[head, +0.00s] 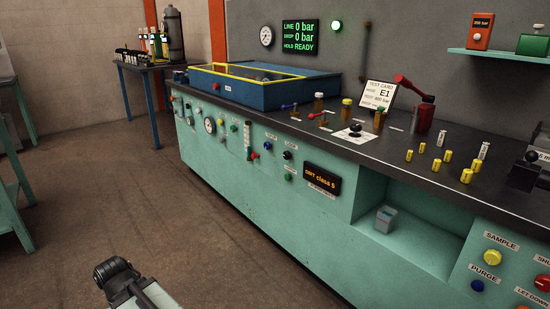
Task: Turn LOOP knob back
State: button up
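No knob can be read as LOOP in the head view; most panel labels are too small. The teal front panel carries small knobs, among them a blue one (267,146), a dark one (287,155) and a green one (288,177). A black knob (355,128) sits on a white plate on the bench top. At the lower right are a yellow knob labelled SAMPLE (492,257) and a blue knob labelled PURGE (477,286). Part of my arm shows at the bottom left, apart from the bench. My gripper's fingers are not visible.
The teal bench (245,195) has a dark top with a blue tray (290,95), small bottles, yellow fittings and a red-handled device (424,113). A wall display (299,33) reads LINE 0 bar, HOLD READY. A grey container (385,219) stands in the niche. The floor is clear.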

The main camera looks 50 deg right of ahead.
aim_at(286, 155)
jog(key=i, duration=1)
jog(key=u, duration=0.05)
